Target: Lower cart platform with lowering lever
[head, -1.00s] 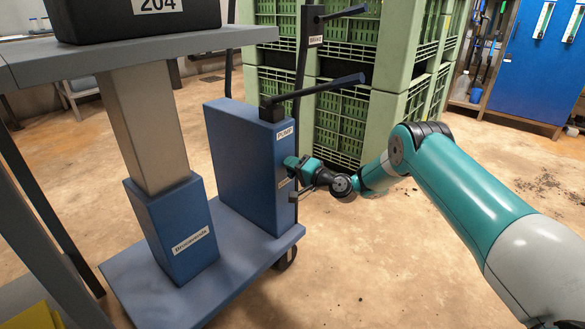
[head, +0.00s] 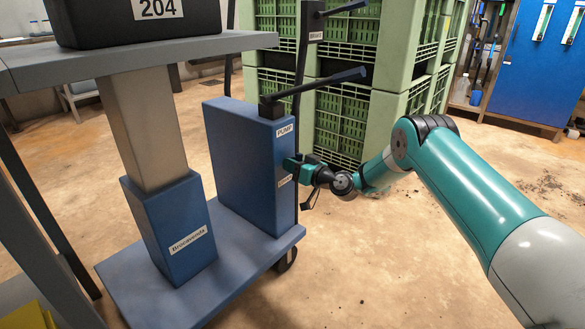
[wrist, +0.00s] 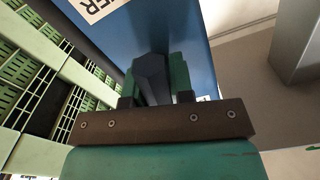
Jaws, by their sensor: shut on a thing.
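The cart stands at left, with a grey platform (head: 235,39) raised on a metal column (head: 148,130). A blue pump cabinet (head: 240,165) stands on the cart base. My gripper (head: 291,166) is at the cabinet's right side face, just below the PUMP label. In the wrist view, its teal fingers (wrist: 155,78) are shut on a dark lever (wrist: 152,80) in front of the blue face. A partly cut label ending in "ER" (wrist: 95,8) is beside it. In the head view the lever is hidden by my gripper.
A black crate marked 204 (head: 140,22) sits on the platform. The long pump handle (head: 318,84) and the brake handle (head: 340,8) stick out above my gripper. Green stacked crates (head: 345,110) stand behind. The floor at right is open.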

